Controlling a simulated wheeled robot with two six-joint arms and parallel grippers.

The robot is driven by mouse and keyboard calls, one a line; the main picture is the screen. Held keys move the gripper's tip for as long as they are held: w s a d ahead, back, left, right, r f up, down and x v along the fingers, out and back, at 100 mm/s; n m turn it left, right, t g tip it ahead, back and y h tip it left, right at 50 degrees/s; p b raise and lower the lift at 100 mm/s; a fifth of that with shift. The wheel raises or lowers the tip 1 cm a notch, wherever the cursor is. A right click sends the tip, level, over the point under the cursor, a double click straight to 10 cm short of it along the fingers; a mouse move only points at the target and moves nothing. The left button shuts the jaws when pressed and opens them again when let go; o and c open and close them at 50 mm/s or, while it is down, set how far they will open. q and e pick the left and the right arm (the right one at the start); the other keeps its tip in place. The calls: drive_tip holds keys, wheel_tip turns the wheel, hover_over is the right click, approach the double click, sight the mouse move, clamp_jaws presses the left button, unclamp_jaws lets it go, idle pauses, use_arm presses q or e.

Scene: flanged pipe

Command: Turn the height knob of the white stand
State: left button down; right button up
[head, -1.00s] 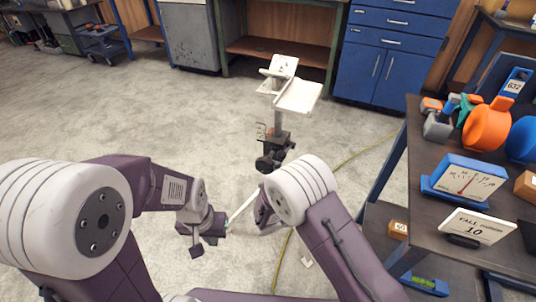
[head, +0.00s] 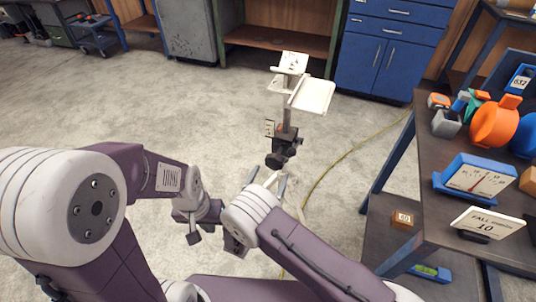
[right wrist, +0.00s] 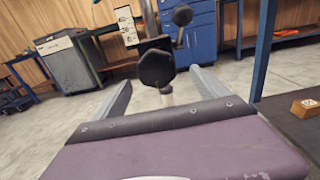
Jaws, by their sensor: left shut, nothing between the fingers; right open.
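The white stand (head: 312,95) is upright on the floor, with a white tray-like top on a grey post. A dark clamp block on the post carries a black knob (head: 275,160). In the right wrist view the faceted black knob (right wrist: 157,68) faces me, just beyond and between the fingertips. My right gripper (head: 267,182) is open, just short of the knob; its two grey fingers (right wrist: 160,90) are apart with nothing held. My left gripper (head: 194,236) is shut and empty, low at the left, away from the stand.
A dark workbench (head: 440,190) stands at the right with an orange roll, a dial gauge and a sign. Its lower shelf holds a small wooden box (head: 403,219). Blue cabinets (head: 385,60) are behind. A yellow cable (head: 335,167) crosses the floor. Floor left of the stand is clear.

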sight(277, 157)
drive_tip(key=shift+w+a, duration=0.2)
drive_tip(key=shift+a, duration=0.25)
drive_tip(key=shift+w+d, duration=0.2)
drive_tip(key=b+x, duration=0.2)
drive_tip(key=x, duration=0.5)
drive_tip(key=shift+w+d+f+b, duration=0.15)
drive_tip(key=shift+w+b, duration=0.05)
drive_tip(key=shift+b, duration=0.15)
drive_tip(key=shift+w+d, duration=0.1)
drive_tip(key=shift+w, duration=0.4)
use_arm(q)
drive_tip(key=f, duration=0.2)
drive_tip(key=shift+w+a+f, duration=0.1)
drive_tip(key=shift+a+f, duration=0.15)
drive_tip(key=shift+f, duration=0.15)
use_arm(e)
drive_tip(key=c, duration=1.4)
